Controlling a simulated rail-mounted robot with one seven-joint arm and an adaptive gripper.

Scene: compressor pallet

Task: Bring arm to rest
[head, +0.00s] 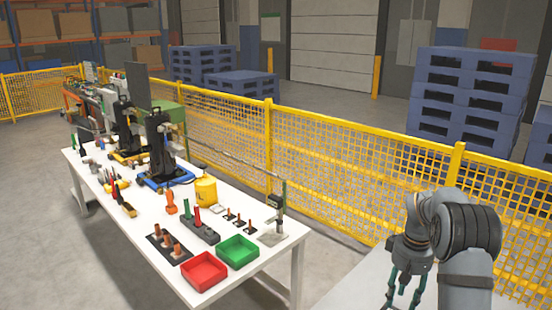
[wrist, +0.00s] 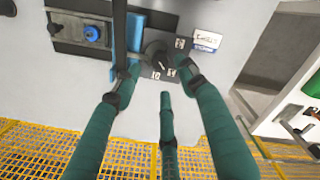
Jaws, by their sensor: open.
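My arm (head: 445,240) is at the lower right of the head view, bent, with its gripper (head: 403,292) hanging down over a pale surface (head: 350,292). The gripper's dark green fingers are partly cut off by the lower edge. In the wrist view my gripper (wrist: 158,75) has three green fingers spread apart, with nothing held between them. Beyond the fingertips is a dark round dial (wrist: 157,58) with small number cards around it. I cannot tell whether any finger touches it.
Yellow mesh fence (head: 330,165) runs behind my arm. A white table (head: 215,225) at left carries a red bin (head: 204,271), a green bin (head: 238,251) and several tools. In the wrist view a panel with a blue knob (wrist: 93,33) lies left of the dial. Blue pallets (head: 470,100) stand beyond the fence.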

